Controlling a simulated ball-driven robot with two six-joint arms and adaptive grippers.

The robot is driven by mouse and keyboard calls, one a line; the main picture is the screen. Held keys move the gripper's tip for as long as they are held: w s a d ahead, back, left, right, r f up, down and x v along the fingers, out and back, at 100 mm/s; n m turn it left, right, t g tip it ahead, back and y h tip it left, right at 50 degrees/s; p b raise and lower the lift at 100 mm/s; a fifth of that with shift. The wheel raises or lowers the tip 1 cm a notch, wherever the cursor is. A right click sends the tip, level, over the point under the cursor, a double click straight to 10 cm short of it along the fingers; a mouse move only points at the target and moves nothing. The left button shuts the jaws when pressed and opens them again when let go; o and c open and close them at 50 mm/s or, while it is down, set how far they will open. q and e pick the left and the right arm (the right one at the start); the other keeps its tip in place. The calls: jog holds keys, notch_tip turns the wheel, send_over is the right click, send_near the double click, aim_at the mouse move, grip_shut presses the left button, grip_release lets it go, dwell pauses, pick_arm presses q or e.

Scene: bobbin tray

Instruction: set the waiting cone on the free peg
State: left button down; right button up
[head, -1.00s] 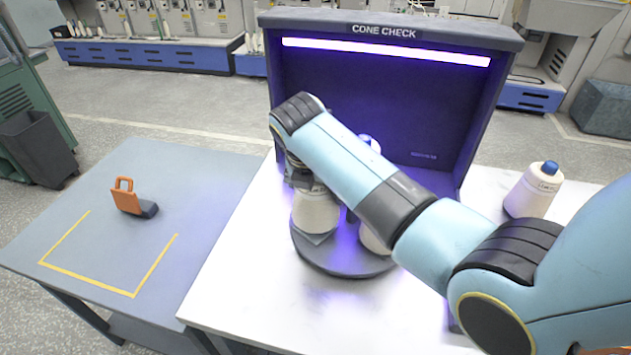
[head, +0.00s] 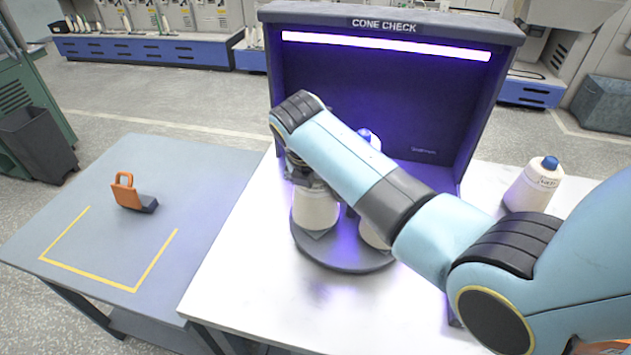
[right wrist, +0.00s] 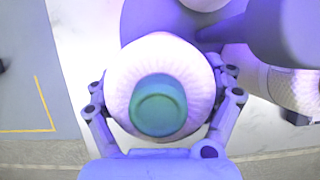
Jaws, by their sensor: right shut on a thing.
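My right gripper (right wrist: 162,88) is shut on a white cone (right wrist: 118,75) with a teal top; its fingers lie on either side of it. In the head view this cone (head: 315,208) is upright at the left of a dark round stand (head: 345,262). I cannot tell whether it rests on a peg. Another cone (head: 374,234) stands on the right of the stand, partly behind my arm. A blue tip (head: 365,133) shows farther back. A cone with a blue tip (head: 533,188) stands apart on the white table. The free peg is not clearly visible. My left gripper is out of view.
A dark booth (head: 430,115) marked CONE CHECK, with a violet light, stands behind the round stand. The grey table (head: 200,170) at left carries an orange-handled item (head: 128,192) and a yellow outline. The white table's front (head: 300,310) is clear.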

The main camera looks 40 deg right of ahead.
jog(key=shift+f+b, duration=0.35)
jog(key=shift+f, duration=0.45)
jog(key=o, duration=1.3)
jog(key=v, duration=1.2)
jog(key=shift+f, duration=0.1)
